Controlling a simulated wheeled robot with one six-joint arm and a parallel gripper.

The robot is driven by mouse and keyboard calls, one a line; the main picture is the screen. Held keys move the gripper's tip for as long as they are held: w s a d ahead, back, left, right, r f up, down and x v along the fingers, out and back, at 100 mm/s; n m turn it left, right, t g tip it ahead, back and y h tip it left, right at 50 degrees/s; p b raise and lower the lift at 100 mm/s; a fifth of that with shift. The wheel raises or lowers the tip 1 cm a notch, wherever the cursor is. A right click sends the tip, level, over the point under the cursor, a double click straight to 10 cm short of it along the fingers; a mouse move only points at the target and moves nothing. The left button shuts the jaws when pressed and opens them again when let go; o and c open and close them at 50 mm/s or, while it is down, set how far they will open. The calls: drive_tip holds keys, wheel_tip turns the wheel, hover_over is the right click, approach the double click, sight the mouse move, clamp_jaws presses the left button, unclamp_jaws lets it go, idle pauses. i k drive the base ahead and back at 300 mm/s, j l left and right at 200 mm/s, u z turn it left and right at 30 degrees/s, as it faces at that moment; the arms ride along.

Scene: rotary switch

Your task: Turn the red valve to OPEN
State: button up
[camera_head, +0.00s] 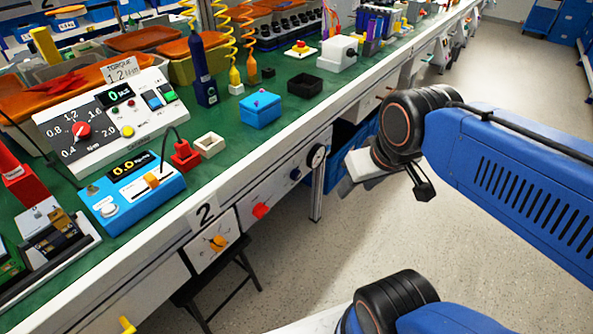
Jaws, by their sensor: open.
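A red valve handle (261,210) sits on the white front panel under the bench edge, at the middle of the head view. It is small here, and I cannot read any OPEN mark or tell its setting. My gripper (347,187) is to the right of the red valve, in front of the bench and apart from it. It is open, with nothing seen in it. The fingers are small and partly hidden by my wrist.
A red dial knob (83,131) is on the torque box. The floor right of the bench is clear.

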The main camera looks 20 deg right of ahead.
sight(261, 209)
drive_tip(key=l, duration=0.65)
drive_tip(key=k+l, duration=0.1)
drive_tip(key=l, duration=0.55)
